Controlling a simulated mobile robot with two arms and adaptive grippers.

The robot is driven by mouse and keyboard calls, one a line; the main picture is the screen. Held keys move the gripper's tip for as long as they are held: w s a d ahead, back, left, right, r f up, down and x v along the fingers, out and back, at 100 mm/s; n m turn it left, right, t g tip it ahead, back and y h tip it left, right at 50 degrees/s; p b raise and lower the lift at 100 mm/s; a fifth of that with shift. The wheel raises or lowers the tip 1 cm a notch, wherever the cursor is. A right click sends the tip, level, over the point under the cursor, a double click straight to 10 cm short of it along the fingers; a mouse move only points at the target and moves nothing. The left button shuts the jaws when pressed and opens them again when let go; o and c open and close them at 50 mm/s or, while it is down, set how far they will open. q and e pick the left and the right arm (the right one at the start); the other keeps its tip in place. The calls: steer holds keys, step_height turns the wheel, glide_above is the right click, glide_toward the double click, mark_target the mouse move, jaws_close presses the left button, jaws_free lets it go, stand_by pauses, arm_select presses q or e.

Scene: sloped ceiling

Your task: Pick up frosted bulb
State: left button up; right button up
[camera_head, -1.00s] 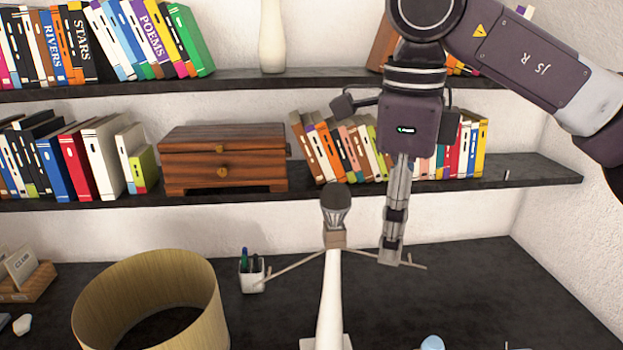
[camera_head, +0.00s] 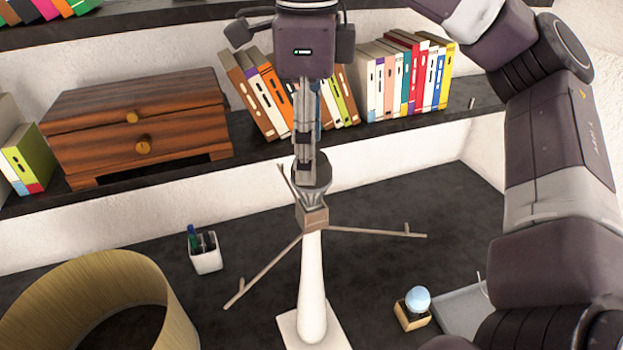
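A pale blue, frosted-looking bulb (camera_head: 417,299) sits upright in a small wooden holder (camera_head: 412,318) at the lower right. A dark-topped bulb (camera_head: 320,172) stands in the wooden socket of the lamp (camera_head: 313,285), which has a white stem and thin arms spreading from the socket. My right gripper (camera_head: 304,165) points down at the dark bulb, its fingers seen edge-on and overlapping it. Whether they touch it, or are open or shut, I cannot tell. It is up and left of the pale bulb. My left gripper is out of view.
A large round lampshade (camera_head: 95,275) stands at the lower left. A pen cup (camera_head: 206,253) is left of the lamp. A grey tray (camera_head: 462,310) lies right of the pale bulb. The shelf above holds a wooden drawer box (camera_head: 140,125) and books (camera_head: 405,75).

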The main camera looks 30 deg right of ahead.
steer(key=shift+w+f, duration=0.1)
steer(key=shift+f, duration=0.3)
step_height(320, 180, down, 4)
steer(key=shift+d+r+p, duration=0.1)
steer(key=shift+p, duration=0.7)
steer(key=shift+f, duration=0.25)
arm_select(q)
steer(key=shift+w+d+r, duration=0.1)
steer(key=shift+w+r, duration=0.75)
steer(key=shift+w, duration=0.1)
arm_select(e)
steer(key=shift+f, duration=0.1)
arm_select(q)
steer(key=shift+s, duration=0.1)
arm_select(e)
steer(key=shift+c, duration=0.6)
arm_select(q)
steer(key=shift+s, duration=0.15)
arm_select(e)
steer(key=c, duration=1.1)
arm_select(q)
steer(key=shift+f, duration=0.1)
